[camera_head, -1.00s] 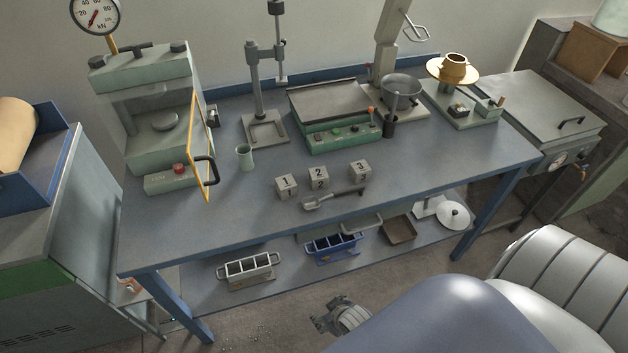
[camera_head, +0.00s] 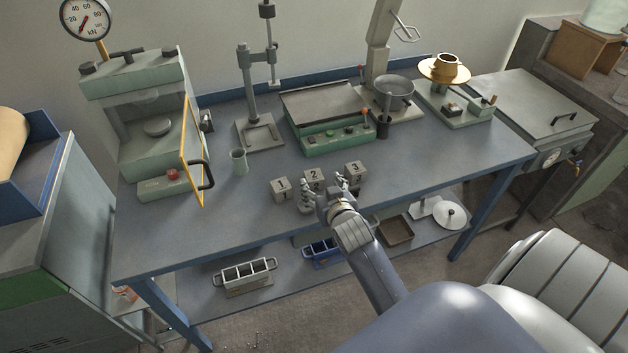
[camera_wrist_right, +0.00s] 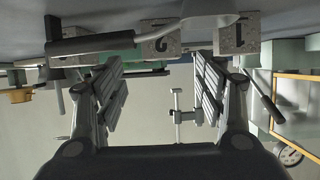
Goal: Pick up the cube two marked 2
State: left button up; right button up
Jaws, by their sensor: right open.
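The cube marked 2 (camera_head: 314,175) is a small grey block on the bench, between the cube marked 1 (camera_head: 281,188) and the cube marked 3 (camera_head: 356,169). My right gripper (camera_head: 324,190) is open and empty at the near side of cube 2, and covers part of it. In the right wrist view, which is upside down, cube 2 (camera_wrist_right: 160,46) shows between the spread fingers, beyond their tips. Cube 1 (camera_wrist_right: 238,34) is to its right there. My left gripper is out of view.
Behind the cubes stand a green box device (camera_head: 333,137), a stand (camera_head: 260,130) and a small green cup (camera_head: 238,162). A press with a yellow-framed door (camera_head: 192,160) is at left. The bench's left front (camera_head: 190,235) is clear.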

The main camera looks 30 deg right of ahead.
aim_at(314, 176)
jog(key=shift+p+x, duration=0.45)
jog(key=shift+x, duration=3.45)
jog(key=shift+a, duration=0.1)
jog(key=c, duration=1.3)
